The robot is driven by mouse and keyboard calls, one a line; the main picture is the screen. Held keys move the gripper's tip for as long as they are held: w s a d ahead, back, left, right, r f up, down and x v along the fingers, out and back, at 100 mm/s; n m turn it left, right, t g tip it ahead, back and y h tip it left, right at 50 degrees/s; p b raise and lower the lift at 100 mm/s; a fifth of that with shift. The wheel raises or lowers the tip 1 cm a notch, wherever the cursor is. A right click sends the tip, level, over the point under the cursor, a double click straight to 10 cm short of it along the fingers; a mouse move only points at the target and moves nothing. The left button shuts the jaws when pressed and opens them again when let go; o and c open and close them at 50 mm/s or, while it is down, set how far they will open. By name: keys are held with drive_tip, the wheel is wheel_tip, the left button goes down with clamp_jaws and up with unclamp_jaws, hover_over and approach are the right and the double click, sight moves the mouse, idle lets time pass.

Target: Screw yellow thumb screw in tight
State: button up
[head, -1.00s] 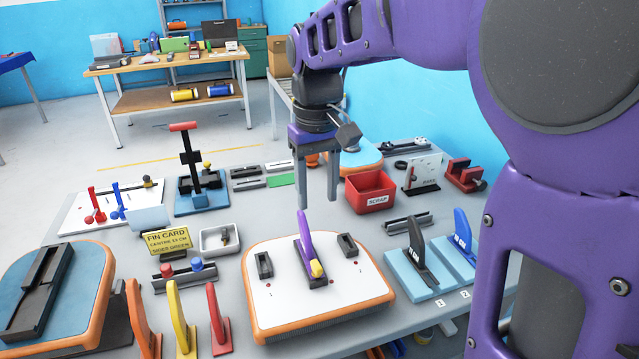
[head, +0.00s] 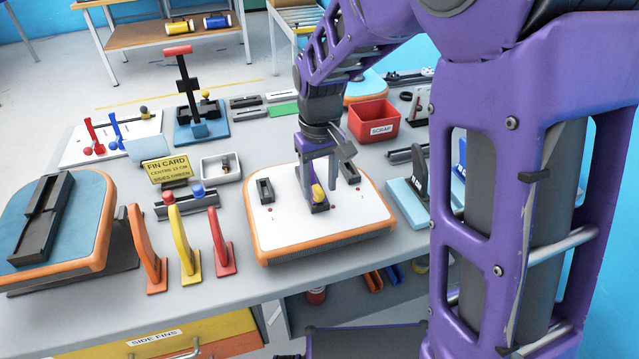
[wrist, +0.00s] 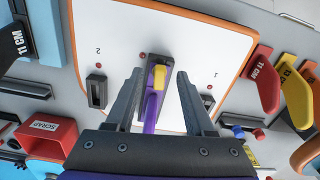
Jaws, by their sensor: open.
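The yellow thumb screw (head: 318,193) sits at the near end of the black centre fin box (head: 320,208) on the white board (head: 290,222) with orange edges. In the wrist view the yellow thumb screw (wrist: 159,76) lies at the end of the purple fin (wrist: 152,108), which stands in the box. My gripper (head: 318,180) is above the centre box, fingers pointing down. In the wrist view its open fingers (wrist: 160,82) are spread on either side of the fin and screw, with visible gaps. Much of the fin is hidden behind my gripper in the head view. How deep the screw sits cannot be told.
Side fin boxes (head: 265,190) flank the centre. Orange, yellow and red fins (head: 220,242) stand at front left, beside a blue board (head: 62,215). The FIN CARD sign (head: 167,168), red SCRAP bin (head: 374,120) and black fin (head: 419,160) stand around the board.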

drive_tip(key=shift+f, duration=0.35)
drive_tip(key=shift+c, duration=0.3)
clamp_jaws()
drive_tip(key=shift+o, duration=0.2)
unclamp_jaws()
drive_tip(key=shift+r, duration=0.1)
